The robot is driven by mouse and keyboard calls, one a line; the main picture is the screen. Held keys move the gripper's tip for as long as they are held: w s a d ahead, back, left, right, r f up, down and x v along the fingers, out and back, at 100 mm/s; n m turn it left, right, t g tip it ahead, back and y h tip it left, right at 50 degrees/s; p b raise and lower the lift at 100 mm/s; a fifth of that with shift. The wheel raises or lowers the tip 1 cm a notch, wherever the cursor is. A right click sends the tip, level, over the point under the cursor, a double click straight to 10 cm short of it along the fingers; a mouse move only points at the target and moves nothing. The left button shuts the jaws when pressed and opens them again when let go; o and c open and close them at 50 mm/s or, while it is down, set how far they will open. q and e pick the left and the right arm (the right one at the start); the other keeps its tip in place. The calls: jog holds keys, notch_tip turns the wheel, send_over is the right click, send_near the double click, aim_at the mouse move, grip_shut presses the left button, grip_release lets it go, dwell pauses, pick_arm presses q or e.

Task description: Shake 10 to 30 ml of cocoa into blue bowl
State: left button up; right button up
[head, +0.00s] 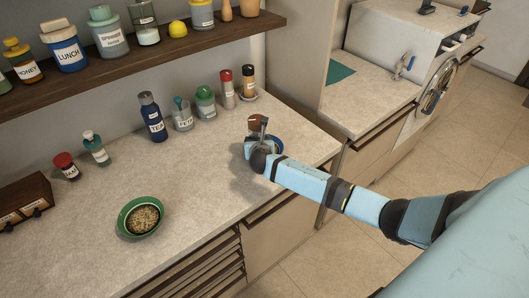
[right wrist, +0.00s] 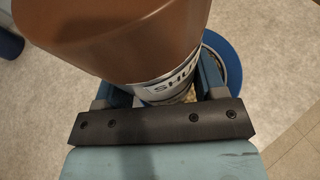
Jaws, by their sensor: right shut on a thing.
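My right gripper (head: 256,146) is over the right end of the counter, shut on a brown-topped shaker (head: 254,122). In the right wrist view the shaker (right wrist: 130,38) fills the upper middle, its wide brown end toward the camera; its pale label shows only "SHU", so I cannot read cocoa on it. The jaws (right wrist: 168,88) grip its lower part. The blue bowl (head: 276,143) is partly hidden behind the gripper; in the right wrist view its rim (right wrist: 233,62) shows right of the shaker. The bowl's inside is mostly hidden. My left gripper is not in view.
A green bowl of grains (head: 139,222) stands at the counter's front. A blue tea bottle (head: 152,118) and jars line the back. The counter's middle is clear.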

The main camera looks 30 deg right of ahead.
jog(key=shift+a+r+p, duration=0.7)
jog(key=shift+a+r, duration=0.1)
jog(key=shift+a, duration=0.35)
jog(key=shift+s+a+r, duration=0.1)
jog(key=shift+a, duration=0.25)
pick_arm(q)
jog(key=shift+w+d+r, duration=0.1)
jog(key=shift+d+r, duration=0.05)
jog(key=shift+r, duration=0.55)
pick_arm(e)
jog(key=shift+s+a+r, duration=0.1)
jog(key=shift+a+r, duration=0.55)
jog(key=shift+a, duration=0.35)
